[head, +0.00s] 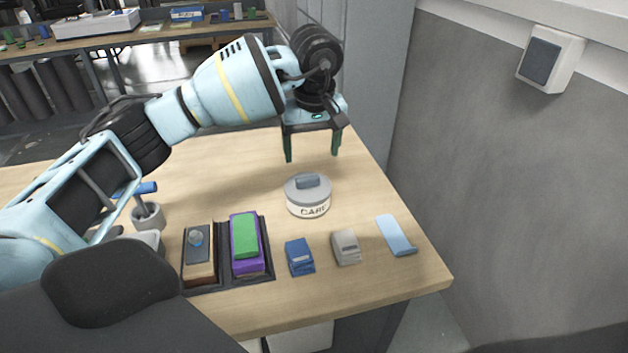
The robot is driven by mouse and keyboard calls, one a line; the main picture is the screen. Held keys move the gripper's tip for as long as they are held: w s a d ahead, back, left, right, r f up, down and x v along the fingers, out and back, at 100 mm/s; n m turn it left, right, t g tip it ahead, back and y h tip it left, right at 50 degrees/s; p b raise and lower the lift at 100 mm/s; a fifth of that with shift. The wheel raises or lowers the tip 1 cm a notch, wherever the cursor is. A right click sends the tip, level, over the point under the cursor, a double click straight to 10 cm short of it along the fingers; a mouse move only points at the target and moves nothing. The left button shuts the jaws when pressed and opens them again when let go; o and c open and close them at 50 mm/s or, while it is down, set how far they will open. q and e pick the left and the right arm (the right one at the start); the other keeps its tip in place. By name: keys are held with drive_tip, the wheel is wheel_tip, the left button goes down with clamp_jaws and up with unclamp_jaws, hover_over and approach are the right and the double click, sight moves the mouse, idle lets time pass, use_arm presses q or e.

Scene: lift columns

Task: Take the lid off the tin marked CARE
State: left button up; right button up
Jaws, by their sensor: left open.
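The tin marked CARE (308,209) stands upright on the wooden table, a round white tin with dark lettering on its side. Its grey lid (322,193) sits on top and has a blue-grey block-shaped handle (308,182). My left gripper (313,158) is open and empty, with its two dark green fingers pointing down. In the picture it is just above the lid and apart from it. How far it is from the lid in depth is hard to tell. My right gripper is not in view.
A dark tray (268,262) holds two stacked block sets. A blue item (299,257), a grey item (346,247) and a light blue piece (395,235) lie near the front edge. A cup (147,217) stands left. A grey wall is on the right.

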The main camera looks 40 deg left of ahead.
sight(308, 178)
use_arm(q)
drive_tip(key=shift+s+a+f, duration=0.1)
drive_tip(key=shift+s+f, duration=0.1)
drive_tip(key=shift+f, duration=0.85)
drive_tip(key=shift+w+f, duration=0.15)
drive_tip(key=shift+f, duration=0.1)
drive_tip(key=shift+w+a+f, duration=0.1)
drive_tip(key=shift+a+f, duration=0.1)
drive_tip(key=shift+f, duration=0.65)
drive_tip(key=shift+w+a+f, duration=0.1)
drive_tip(key=shift+a+f, duration=0.1)
drive_tip(key=shift+f, duration=0.6)
drive_tip(key=shift+w+a+f, duration=0.1)
drive_tip(key=shift+a+f, duration=0.1)
drive_tip(key=shift+f, duration=0.65)
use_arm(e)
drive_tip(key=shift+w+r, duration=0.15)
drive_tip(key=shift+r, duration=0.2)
use_arm(q)
drive_tip(key=shift+c, duration=0.2)
drive_tip(key=c, duration=1)
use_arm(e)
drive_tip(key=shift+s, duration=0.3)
